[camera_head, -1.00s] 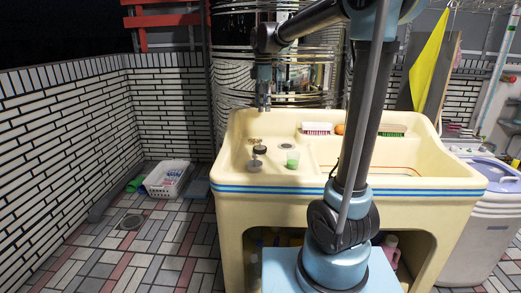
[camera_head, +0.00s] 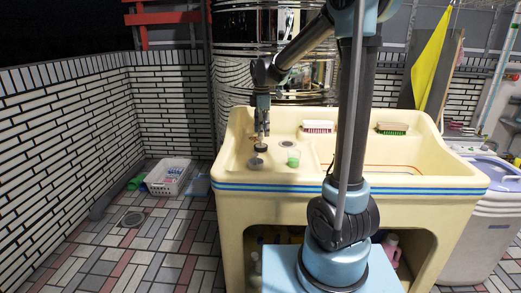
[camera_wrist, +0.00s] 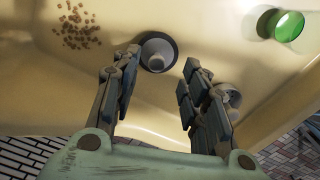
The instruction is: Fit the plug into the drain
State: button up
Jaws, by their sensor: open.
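The plug (camera_head: 260,148), a dark round piece with a paler centre, stands in the left part of the cream sink (camera_head: 330,182). In the wrist view the plug (camera_wrist: 157,52) shows whole, just beyond and between my fingertips. My gripper (camera_head: 262,131) hangs over it from above. In the wrist view my gripper (camera_wrist: 161,65) has its fingers apart with nothing held between them.
A green cup (camera_head: 293,158) stands right of the plug. A grey round object (camera_head: 256,163) is in front, partly behind a finger in the wrist view (camera_wrist: 228,95). Brown pellets (camera_wrist: 78,25) lie behind. Two brushes (camera_head: 318,127) (camera_head: 391,128) sit on the back ledge.

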aim_at(261, 139)
jog(key=shift+w+a+f, duration=0.1)
jog(key=shift+f, duration=1.25)
jog(key=shift+w+a+f, duration=0.1)
jog(key=shift+f, duration=1.2)
grip_shut()
